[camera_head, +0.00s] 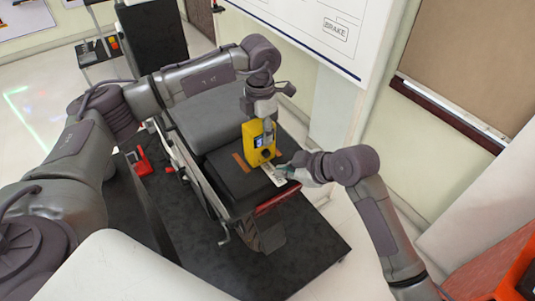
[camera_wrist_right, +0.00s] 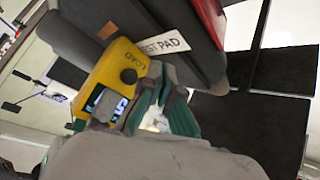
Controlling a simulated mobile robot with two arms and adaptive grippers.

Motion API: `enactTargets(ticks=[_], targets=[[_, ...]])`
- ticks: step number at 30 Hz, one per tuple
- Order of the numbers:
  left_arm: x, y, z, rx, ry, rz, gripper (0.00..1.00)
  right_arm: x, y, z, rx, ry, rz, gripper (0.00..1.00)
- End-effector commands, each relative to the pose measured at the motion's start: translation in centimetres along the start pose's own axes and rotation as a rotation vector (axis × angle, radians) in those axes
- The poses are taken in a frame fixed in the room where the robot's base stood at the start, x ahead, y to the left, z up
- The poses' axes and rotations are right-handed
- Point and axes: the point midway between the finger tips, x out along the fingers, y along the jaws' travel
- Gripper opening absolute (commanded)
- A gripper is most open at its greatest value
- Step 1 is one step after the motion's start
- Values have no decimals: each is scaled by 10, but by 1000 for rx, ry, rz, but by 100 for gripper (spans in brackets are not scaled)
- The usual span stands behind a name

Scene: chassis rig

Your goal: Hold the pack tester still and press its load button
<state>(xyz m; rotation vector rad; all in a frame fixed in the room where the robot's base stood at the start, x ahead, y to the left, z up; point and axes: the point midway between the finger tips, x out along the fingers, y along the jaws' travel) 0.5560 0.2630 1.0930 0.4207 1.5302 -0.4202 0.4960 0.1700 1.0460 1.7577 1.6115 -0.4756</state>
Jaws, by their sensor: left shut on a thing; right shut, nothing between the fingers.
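The pack tester (camera_head: 257,146) is a yellow box with a small lit screen and a dark round load button (camera_head: 265,153). It stands on the dark seat pad of the chassis rig. My left gripper (camera_head: 262,113) comes down from above and is shut on the tester's top. My right gripper (camera_head: 287,171) is shut and empty, just right of the tester's lower front. In the right wrist view, the tester (camera_wrist_right: 108,72) shows the word LOAD beside its dark button (camera_wrist_right: 128,76). The right fingertips (camera_wrist_right: 160,85) are close to the button; whether they touch it, I cannot tell.
A white label reading "...EST PAD" (camera_wrist_right: 165,43) lies on the pad in front of the tester. The dark pad (camera_head: 232,180) has an orange strip. A red bar (camera_head: 278,199) crosses the rig's front edge. A white board (camera_head: 310,30) hangs behind.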

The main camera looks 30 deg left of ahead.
Motion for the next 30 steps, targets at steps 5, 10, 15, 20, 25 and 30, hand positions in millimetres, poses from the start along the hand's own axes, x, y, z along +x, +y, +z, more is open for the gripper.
enactTargets(ticks=[5,10,15,20,25,30], targets=[[0,0,0,0,0,0,5,-11,-8,8,0,-1,1,0],[0,0,0,0,0,0,5,-14,-10,10,0,-1,0,0],[0,0,0,0,-1,0,5,-14,-10,10,0,-1,0,0],[0,0,0,0,-1,0,5,-14,-10,10,0,0,0,0],[0,0,0,0,-1,0,5,-14,-10,10,0,0,0,0],[0,0,0,0,-1,0,66,-14,-10,10,0,0,0,0]])
